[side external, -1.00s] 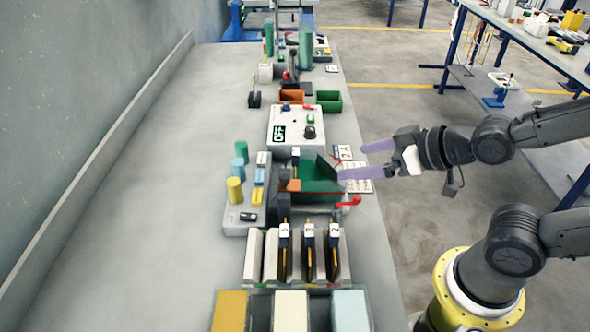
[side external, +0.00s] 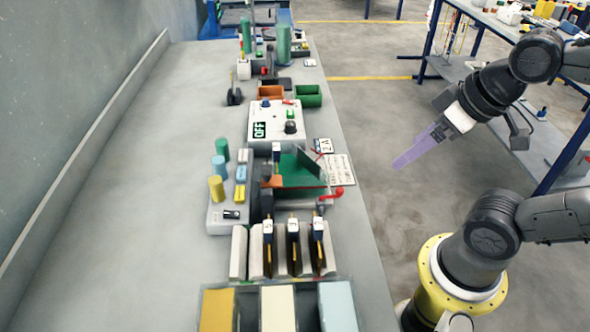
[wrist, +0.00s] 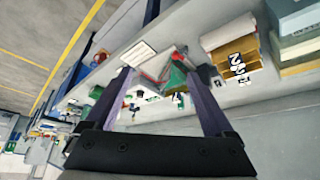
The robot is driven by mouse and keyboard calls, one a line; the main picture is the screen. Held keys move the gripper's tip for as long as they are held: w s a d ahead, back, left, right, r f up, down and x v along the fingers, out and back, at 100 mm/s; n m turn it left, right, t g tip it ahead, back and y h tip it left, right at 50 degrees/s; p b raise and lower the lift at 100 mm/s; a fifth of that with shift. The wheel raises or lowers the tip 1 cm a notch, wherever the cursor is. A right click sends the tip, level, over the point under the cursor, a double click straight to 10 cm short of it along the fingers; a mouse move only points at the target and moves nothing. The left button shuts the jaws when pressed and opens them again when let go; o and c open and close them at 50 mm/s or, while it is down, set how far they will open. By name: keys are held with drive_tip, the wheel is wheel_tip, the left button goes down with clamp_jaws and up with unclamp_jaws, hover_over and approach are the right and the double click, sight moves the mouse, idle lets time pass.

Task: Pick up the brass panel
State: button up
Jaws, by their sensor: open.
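Several thin panels with white-labelled dark hangers stand upright in a pale slotted rack (side external: 238,252) on the bench. Each panel shows edge-on with a golden line; I cannot tell which one is brass. The hangers (side external: 293,228) stick up above the slots. My gripper (side external: 400,161) is out past the bench's right edge, raised, with its purple fingers angled down and left. It is open and empty. In the wrist view the fingers (wrist: 158,78) are spread apart, with the cluttered bench in the distance between them.
Gold, cream and light blue blocks (side external: 278,308) sit in front of the rack. Behind it are a green tray (side external: 300,178), a red-handled lever (side external: 332,194) and a control box reading OFF (side external: 277,120). Coloured cylinders (side external: 216,188) stand left. The bench's left side is bare.

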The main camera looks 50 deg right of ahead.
drive_tip(key=shift+s, duration=0.1)
drive_tip(key=c, duration=0.4)
drive_tip(key=shift+f, duration=0.1)
drive_tip(key=shift+c, duration=0.2)
drive_tip(key=w+a+r+m+g, duration=0.2)
drive_tip(key=w+r+m, duration=0.5)
drive_tip(key=w+r, duration=0.3)
drive_tip(key=m+g, duration=0.2)
drive_tip(key=g, duration=0.2)
hover_over(276, 146)
wheel_tip(276, 146, down, 13)
drive_tip(key=shift+s+f, duration=0.1)
drive_tip(key=shift+f, duration=3.1)
